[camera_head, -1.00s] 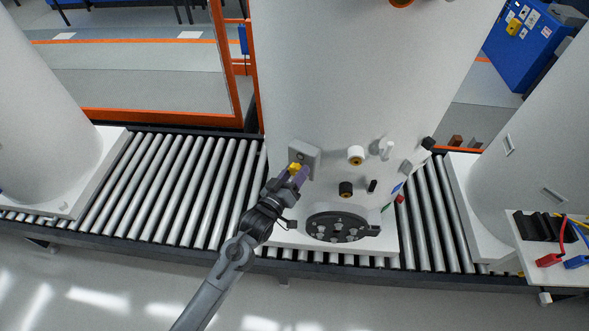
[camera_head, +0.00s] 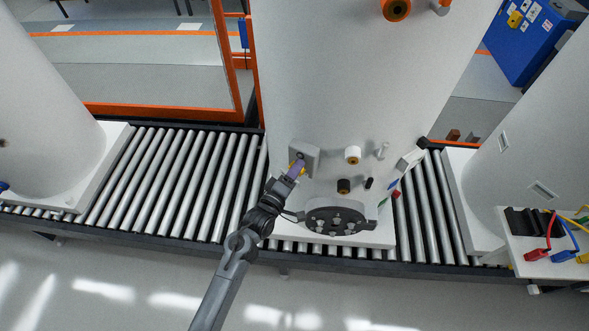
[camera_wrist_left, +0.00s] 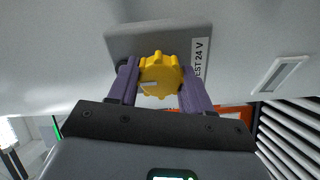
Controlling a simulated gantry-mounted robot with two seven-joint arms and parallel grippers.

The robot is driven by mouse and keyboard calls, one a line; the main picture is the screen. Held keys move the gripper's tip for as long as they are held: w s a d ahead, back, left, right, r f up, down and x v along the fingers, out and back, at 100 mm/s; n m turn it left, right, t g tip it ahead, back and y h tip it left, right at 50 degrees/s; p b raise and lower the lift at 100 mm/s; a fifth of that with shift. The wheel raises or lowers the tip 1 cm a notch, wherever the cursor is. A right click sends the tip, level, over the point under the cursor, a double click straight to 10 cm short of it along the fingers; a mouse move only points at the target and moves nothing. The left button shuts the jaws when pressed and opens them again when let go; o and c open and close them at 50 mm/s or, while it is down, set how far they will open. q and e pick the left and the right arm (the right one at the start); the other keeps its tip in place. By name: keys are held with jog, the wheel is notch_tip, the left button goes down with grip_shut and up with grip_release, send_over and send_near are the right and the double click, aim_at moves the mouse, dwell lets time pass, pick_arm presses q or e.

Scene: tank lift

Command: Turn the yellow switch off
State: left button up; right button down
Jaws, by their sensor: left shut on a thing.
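The yellow switch (camera_wrist_left: 160,75) is a ridged round knob with a pale pointer mark on its left side. It sits on a grey plate (camera_wrist_left: 190,37) with a label whose readable part is "EST 24 V", on the white tank (camera_head: 350,100). My left gripper (camera_wrist_left: 158,86) has its purple fingers on either side of the knob, shut on it. In the head view, my left gripper (camera_head: 297,168) is at the plate and mostly hides the knob. My right gripper is not in view.
The tank stands on a roller conveyor (camera_head: 170,180), between two other white tanks. A black round flange (camera_head: 335,218) and several small fittings are right of the gripper. A panel with coloured plugs (camera_head: 555,250) is at the far right.

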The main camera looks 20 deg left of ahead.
pick_arm(q)
jog(key=shift+f, duration=0.1)
dwell(0.5)
jog(key=o, duration=1)
jog(key=shift+d, duration=0.1)
jog(key=shift+o, duration=0.2)
jog(key=s+a+b, duration=0.1)
jog(key=s, duration=0.9)
jog(key=shift+s+a, duration=0.35)
jog(key=shift+a, duration=0.05)
